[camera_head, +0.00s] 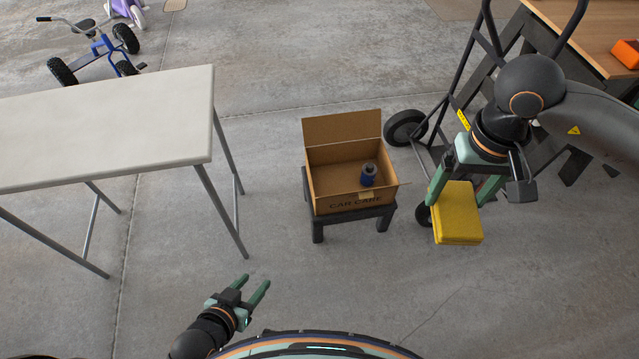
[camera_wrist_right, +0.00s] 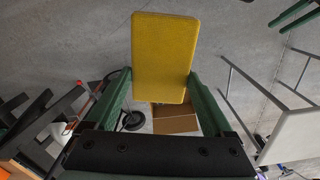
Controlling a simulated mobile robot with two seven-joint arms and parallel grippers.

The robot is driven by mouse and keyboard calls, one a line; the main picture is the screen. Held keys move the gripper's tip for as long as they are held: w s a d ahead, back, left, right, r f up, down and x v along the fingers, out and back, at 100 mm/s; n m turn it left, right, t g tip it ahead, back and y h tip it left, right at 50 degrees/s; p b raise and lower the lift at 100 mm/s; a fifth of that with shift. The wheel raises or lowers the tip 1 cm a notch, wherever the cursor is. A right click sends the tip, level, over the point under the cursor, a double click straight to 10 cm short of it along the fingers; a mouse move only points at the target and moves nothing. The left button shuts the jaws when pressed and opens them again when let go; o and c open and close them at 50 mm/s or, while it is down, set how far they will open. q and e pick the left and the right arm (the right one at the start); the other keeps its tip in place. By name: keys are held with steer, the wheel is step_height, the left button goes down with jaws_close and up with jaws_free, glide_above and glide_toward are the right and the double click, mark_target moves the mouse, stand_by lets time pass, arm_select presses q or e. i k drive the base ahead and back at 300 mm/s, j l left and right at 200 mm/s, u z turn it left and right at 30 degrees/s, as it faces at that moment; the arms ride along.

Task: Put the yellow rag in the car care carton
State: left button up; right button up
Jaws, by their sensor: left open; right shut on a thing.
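The yellow rag (camera_head: 456,215) is a flat, folded yellow block. My right gripper (camera_head: 466,187) is shut on it and holds it in the air, to the right of the carton. In the right wrist view the rag (camera_wrist_right: 163,55) sits between the two green fingers (camera_wrist_right: 159,90). The car care carton (camera_head: 335,182) is an open brown box with its back flap up, standing on a small dark stool. A blue can with a grey top (camera_head: 368,174) stands inside it. The carton also shows beyond the rag in the right wrist view (camera_wrist_right: 176,123). My left gripper (camera_head: 252,287) is open and empty at the bottom.
A dark stool (camera_head: 354,220) bears the carton. A hand truck (camera_head: 434,137) with black wheels stands behind the rag. A white table (camera_head: 110,125) is on the left, a wooden workbench (camera_head: 585,25) at upper right. Floor around the stool's front is clear.

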mark_target(333, 188)
steer(key=i+l+u, duration=0.1)
steer(key=u, duration=0.9)
steer(key=i+l, duration=0.3)
steer(key=l, duration=0.15)
steer(key=i+l, duration=0.3)
steer(key=l, duration=0.15)
steer(key=i+l, duration=0.3)
steer(key=l, duration=0.15)
